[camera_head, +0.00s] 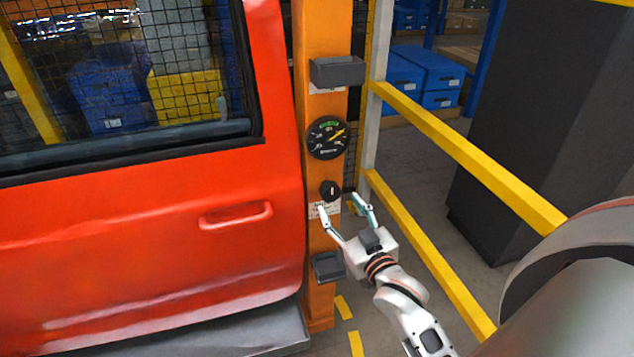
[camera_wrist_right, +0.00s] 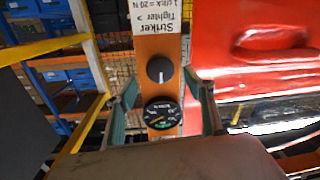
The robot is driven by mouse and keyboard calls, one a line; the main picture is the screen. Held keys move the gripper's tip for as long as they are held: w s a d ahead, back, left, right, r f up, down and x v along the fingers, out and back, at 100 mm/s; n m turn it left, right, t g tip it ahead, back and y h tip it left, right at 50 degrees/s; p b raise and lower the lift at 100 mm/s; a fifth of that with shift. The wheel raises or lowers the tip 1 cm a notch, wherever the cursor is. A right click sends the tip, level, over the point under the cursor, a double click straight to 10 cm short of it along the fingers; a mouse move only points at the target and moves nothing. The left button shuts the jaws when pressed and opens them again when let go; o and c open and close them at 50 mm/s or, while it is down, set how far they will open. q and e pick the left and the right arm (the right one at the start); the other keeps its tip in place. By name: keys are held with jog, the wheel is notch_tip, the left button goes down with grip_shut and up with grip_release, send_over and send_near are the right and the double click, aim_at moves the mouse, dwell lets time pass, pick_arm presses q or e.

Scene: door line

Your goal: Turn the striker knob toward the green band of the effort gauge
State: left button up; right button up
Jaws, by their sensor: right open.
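The black striker knob (camera_head: 330,190) with a white pointer line sits on the orange post (camera_head: 319,240), below the round effort gauge (camera_head: 327,138). The gauge has a short green band at its top and a yellow needle pointing to the upper right. My right gripper (camera_head: 342,204) is open and empty, just below and in front of the knob. In the right wrist view the knob (camera_wrist_right: 160,70) shows upside down between the open fingers, apart from them, with the gauge (camera_wrist_right: 162,113) and a "Striker Tighter" label (camera_wrist_right: 158,22). My left gripper is not in view.
A red door (camera_head: 150,230) with a handle (camera_head: 236,215) stands left of the post. Grey boxes (camera_head: 337,70) (camera_head: 328,266) stick out from the post above and below. Yellow rails (camera_head: 470,155) and a dark cabinet (camera_head: 530,110) stand to the right.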

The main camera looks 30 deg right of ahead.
aim_at(332, 195)
jog(key=shift+w+d, duration=0.2)
jog(key=shift+w, duration=0.95)
jog(key=shift+w+d, duration=0.2)
jog(key=shift+w, duration=1)
jog(key=shift+w+d, duration=0.2)
jog(key=shift+w, duration=0.95)
jog(key=c, duration=1.1)
